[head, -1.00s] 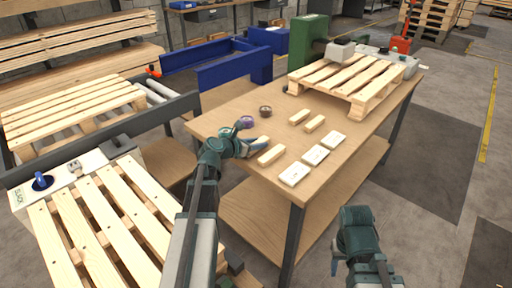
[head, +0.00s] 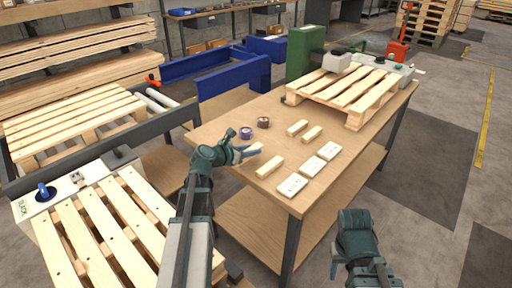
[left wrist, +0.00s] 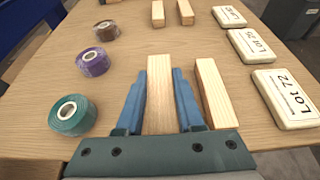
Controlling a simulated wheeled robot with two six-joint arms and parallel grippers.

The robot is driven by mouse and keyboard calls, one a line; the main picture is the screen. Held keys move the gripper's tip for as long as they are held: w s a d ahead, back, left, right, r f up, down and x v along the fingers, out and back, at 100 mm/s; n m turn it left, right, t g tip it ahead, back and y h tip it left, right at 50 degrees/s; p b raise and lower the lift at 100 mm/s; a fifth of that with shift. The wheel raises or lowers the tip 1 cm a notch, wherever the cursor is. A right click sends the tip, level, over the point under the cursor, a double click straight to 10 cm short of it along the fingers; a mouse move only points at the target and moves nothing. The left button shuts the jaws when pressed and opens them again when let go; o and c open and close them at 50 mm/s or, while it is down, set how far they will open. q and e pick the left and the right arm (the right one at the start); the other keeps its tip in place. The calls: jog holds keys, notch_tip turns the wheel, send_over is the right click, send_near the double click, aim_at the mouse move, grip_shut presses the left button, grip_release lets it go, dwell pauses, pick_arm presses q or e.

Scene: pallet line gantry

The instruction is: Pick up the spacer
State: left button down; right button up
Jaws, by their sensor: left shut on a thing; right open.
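My left gripper (head: 247,153) is over the near left part of the wooden table. Its blue fingers are shut on a pale wooden spacer (left wrist: 159,95), which lies lengthwise between them in the left wrist view. I cannot tell whether this spacer touches the table. A second wooden spacer (left wrist: 213,92) lies just to its right; it also shows in the head view (head: 269,167). Two more spacers (head: 297,127) (head: 312,133) lie farther back. My right gripper (head: 334,268) is open, low beside the table's right side, mostly hidden by its own arm.
Green (left wrist: 73,114), purple (left wrist: 93,62) and brown (left wrist: 106,31) tape rolls lie left of the gripper. White lot plates (left wrist: 287,98) line the right. A pallet (head: 352,90) covers the table's far end. Another pallet (head: 92,228) stands at the near left.

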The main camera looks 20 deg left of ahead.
pick_arm(q)
jog(key=s+a+r+p, duration=0.1)
jog(key=s+a, duration=0.3)
jog(key=s, duration=0.9)
notch_tip(320, 180, up, 16)
jog(key=p, duration=1.6)
jog(key=shift+w+a+r, duration=0.15)
jog(key=shift+w+r, duration=0.05)
